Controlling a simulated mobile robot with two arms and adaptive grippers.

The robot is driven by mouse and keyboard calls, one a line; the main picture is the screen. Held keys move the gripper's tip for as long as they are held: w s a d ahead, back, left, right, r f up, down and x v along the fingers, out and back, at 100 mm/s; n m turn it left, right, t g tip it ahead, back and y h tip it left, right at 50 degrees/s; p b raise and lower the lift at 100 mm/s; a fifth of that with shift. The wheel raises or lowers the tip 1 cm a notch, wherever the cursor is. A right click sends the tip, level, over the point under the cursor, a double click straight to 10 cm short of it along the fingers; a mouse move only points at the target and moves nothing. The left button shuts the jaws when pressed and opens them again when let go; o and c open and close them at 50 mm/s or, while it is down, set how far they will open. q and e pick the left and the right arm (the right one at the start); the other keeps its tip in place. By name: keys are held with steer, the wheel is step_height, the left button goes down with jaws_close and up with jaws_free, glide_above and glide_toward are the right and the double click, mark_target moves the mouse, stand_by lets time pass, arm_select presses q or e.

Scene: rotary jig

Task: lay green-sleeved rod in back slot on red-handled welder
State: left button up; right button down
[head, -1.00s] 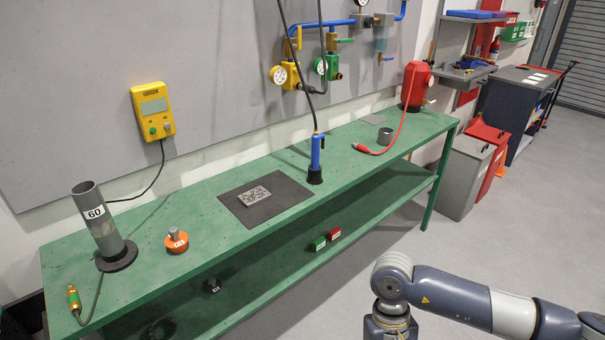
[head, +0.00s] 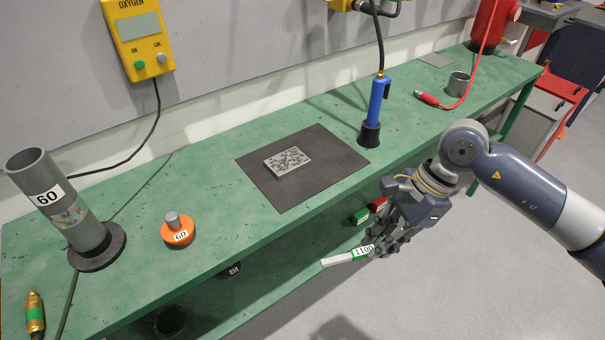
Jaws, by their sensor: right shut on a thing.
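My right gripper (head: 378,248) hangs in front of the bench, above the floor. A red-ended clamp on a red cable (head: 427,98) lies on the bench at the right. My left gripper is not in view.
The green bench (head: 225,225) holds a grey tube (head: 60,205), an orange-based weight (head: 178,232), a dark mat (head: 325,150) with a grey plate (head: 287,160), a blue torch (head: 376,105) and a grey cup (head: 458,85). Green (head: 361,216) and red (head: 379,204) blocks lie on the lower shelf.

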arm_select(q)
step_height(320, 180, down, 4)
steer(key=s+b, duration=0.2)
arm_select(e)
steer(key=w+a+m+t, duration=0.1)
steer(key=w+m+t, duration=0.1)
steer(key=m, duration=0.2)
step_height(320, 180, up, 3)
steer(key=m+t+h+p, duration=0.2)
steer(key=m+t+p, duration=0.1)
steer(key=m, duration=0.7)
glide_above(345, 172)
steer(key=s, duration=0.1)
steer(key=shift+s+d+r, duration=0.15)
steer(key=shift+d, duration=0.2)
steer(key=shift+f+p, duration=0.8)
steer(key=shift+f, duration=1)
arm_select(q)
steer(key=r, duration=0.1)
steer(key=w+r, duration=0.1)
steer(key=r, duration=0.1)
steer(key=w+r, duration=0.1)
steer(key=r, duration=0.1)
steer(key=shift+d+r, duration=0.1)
arm_select(e)
steer(key=shift+f, duration=0.1)
steer(key=c, duration=1.6)
jaws_free()
